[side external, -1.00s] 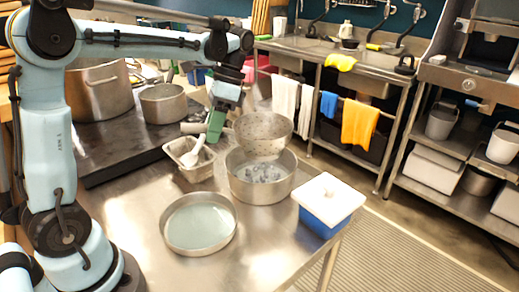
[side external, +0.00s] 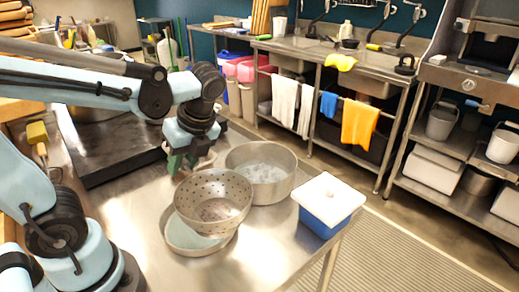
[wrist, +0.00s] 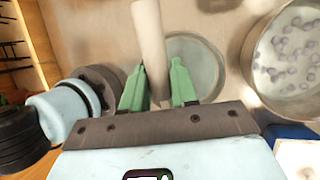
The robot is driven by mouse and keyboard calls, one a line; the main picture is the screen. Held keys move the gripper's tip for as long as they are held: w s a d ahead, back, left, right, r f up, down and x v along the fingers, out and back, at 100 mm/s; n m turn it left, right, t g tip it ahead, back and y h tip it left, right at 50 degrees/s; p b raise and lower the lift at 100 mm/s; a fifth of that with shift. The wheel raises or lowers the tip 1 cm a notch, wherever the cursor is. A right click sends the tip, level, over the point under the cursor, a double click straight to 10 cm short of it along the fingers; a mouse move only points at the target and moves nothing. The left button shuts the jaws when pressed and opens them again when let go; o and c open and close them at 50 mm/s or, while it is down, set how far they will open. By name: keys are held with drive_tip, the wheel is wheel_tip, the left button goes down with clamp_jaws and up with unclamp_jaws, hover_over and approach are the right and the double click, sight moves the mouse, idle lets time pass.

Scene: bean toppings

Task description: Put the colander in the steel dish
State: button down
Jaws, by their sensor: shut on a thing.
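The perforated steel colander (side external: 213,203) appears in the side view in front of my gripper (side external: 178,160), tilted, over the shallow steel dish (side external: 176,242). It hides most of the dish; I cannot tell whether the two touch. My gripper is shut on the colander's handle, mostly hidden in the side view. In the wrist view, a pale handle (wrist: 150,45) runs up from between my green fingers (wrist: 158,92). The colander's bowl is not clear there. A round pale-green shape beyond the fingers looks like the shallow dish (wrist: 208,68).
A deeper steel pot (side external: 285,190) with pale beans stands behind and right of the colander; it also shows in the wrist view (wrist: 254,45). A blue box with a white lid (side external: 328,200) sits at the table's right edge. A dark hob (side external: 110,150) lies at back left.

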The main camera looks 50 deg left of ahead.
drive_tip(key=shift+a+f, duration=2.1)
drive_tip(key=shift+f, duration=0.15)
drive_tip(key=shift+a+f, duration=2.05)
drive_tip(key=shift+f, duration=0.35)
drive_tip(key=c, duration=0.9)
unclamp_jaws()
drive_tip(key=shift+o, duration=0.2)
